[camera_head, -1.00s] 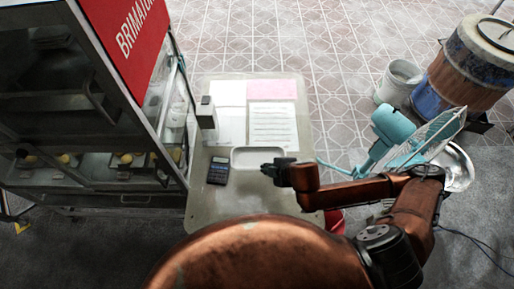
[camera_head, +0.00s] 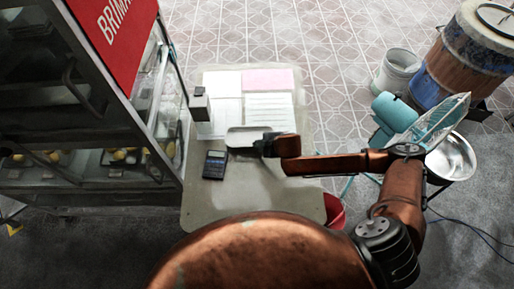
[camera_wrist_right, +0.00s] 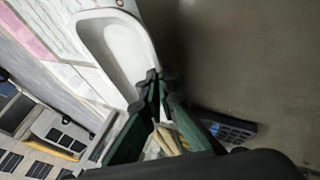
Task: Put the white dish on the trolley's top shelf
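The white dish (camera_head: 240,138) is a shallow oblong tray. It looks tilted and raised above the grey table (camera_head: 265,190). My right gripper (camera_head: 262,146) is at the dish's right end. In the right wrist view, the gripper's fingertips (camera_wrist_right: 157,76) come together on the rim of the dish (camera_wrist_right: 120,45). A glass-sided shelved case (camera_head: 85,110) with a red sign stands at the left; I cannot tell whether it is the trolley. My left gripper is not in view.
On the table are a calculator (camera_head: 214,165), a white box with a dark top (camera_head: 203,115), and white and pink papers (camera_head: 267,79). A blue fan (camera_head: 395,117), a metal bowl (camera_head: 455,158), a bucket (camera_head: 398,72) and a barrel (camera_head: 470,60) stand at the right.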

